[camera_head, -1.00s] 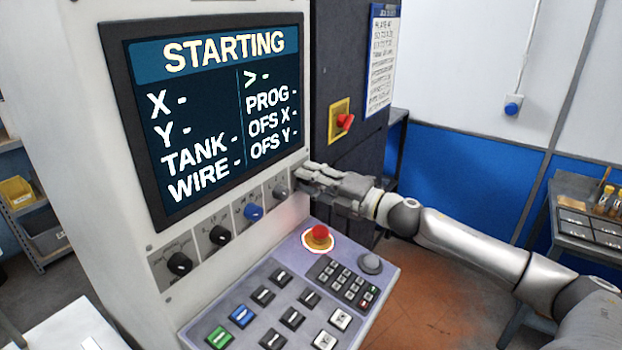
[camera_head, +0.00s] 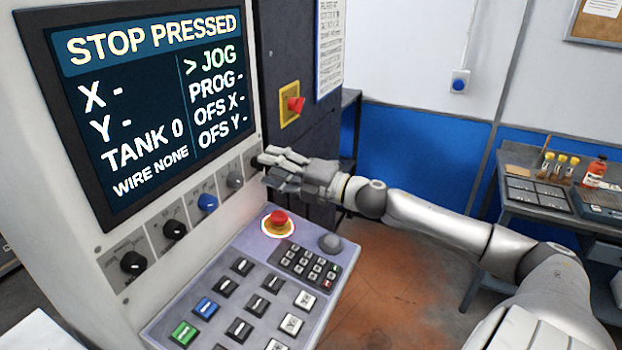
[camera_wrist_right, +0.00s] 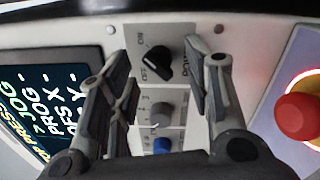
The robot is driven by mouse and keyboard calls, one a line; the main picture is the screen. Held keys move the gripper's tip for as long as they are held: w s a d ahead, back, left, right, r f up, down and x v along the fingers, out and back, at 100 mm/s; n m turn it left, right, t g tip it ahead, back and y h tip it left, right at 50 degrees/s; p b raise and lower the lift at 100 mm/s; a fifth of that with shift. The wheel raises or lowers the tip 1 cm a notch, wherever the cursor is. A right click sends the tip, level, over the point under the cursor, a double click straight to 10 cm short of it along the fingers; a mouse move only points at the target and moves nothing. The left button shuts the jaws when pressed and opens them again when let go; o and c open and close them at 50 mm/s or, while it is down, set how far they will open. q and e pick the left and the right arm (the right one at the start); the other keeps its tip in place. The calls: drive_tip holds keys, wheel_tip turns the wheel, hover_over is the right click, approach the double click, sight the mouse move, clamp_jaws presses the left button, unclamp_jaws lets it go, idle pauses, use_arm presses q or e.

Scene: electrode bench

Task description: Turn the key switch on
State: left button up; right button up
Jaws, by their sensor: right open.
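My right gripper (camera_head: 268,168) is open at the right end of the control panel's knob row, in front of the panel face. In the right wrist view, a black switch (camera_wrist_right: 157,64) with a slanted handle and a labelled plate lies between its two open fingers. It appears to be the key switch; contact with the fingers cannot be told. In the head view the fingers largely hide it. The screen (camera_head: 150,95) reads STOP PRESSED. My left gripper is out of view.
A grey knob (camera_head: 235,180), a blue knob (camera_head: 208,203) and two black knobs continue the row leftward. Below, a red emergency stop button (camera_head: 279,219) and a keypad (camera_head: 305,263) sit on the sloping console. A bench (camera_head: 525,210) with bottles stands at right.

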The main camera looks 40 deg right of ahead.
drive_tip(key=v, duration=0.9)
drive_tip(key=shift+s+d, duration=0.2)
drive_tip(key=shift+s, duration=0.15)
idle(0.4)
